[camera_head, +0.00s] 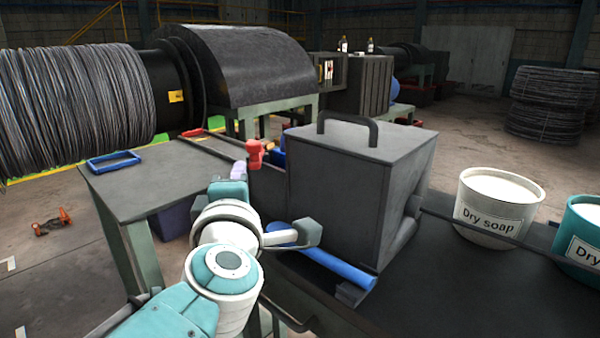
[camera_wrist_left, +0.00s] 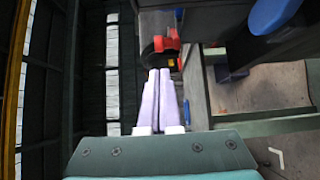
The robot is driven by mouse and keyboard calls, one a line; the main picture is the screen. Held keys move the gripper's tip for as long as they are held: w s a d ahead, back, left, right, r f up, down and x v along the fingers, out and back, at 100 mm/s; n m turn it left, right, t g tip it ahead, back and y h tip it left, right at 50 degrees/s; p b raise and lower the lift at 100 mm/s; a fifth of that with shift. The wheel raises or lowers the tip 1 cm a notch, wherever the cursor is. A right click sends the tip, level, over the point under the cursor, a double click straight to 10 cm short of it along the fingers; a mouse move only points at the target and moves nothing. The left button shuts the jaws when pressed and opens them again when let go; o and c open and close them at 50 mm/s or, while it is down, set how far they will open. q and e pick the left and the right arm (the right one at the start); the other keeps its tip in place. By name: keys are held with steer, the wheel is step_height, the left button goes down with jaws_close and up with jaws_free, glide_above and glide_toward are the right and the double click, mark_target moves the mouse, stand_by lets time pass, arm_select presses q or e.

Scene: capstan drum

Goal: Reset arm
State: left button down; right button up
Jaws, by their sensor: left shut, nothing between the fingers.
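My left arm, teal and white, comes in from the lower left in the head view. My left gripper (camera_head: 239,169) points away from the camera, its lavender fingers partly showing above the wrist. The left wrist view shows the two fingers of my left gripper (camera_wrist_left: 158,75) pressed together with nothing between them. A red handle-like part (camera_head: 255,153) is just beyond the fingertips in the head view. The red part (camera_wrist_left: 167,40) also shows ahead of the fingertips in the wrist view; I cannot tell the exact gap. My right gripper is not in view.
A dark box with a handle (camera_head: 340,185) stands right of my left arm, with a blue bar (camera_head: 335,268) before it. A grey table (camera_head: 165,180) with a blue frame (camera_head: 113,162) is at left. A wire drum (camera_head: 75,105) stands behind. A white dry soap bucket (camera_head: 497,212) is at right.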

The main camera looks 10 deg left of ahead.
arm_select(q)
steer(key=shift+w+a, duration=0.15)
steer(key=s+d+f+m+g+h+p, duration=0.15)
steer(key=s+d+m+g+h, duration=0.3)
steer(key=m, duration=0.45)
steer(key=s+d+f+m+g+h+p, duration=0.1)
steer(key=s+d+f+m+h, duration=0.2)
steer(key=s+m+h, duration=0.4)
steer(key=s+a+f+m+g+y, duration=0.1)
steer(key=s+a+m+g+y, duration=0.25)
steer(key=s, duration=0.75)
steer(key=s+a+f+m+g+y, duration=0.15)
steer(key=s+a+m+g, duration=0.25)
steer(key=s, duration=0.7)
step_height(320, 180, up, 39)
steer(key=p, duration=3.9)
steer(key=shift+s+a+f+g+y, duration=0.15)
steer(key=shift+s+a+g+y, duration=0.2)
steer(key=shift+s+a, duration=0.1)
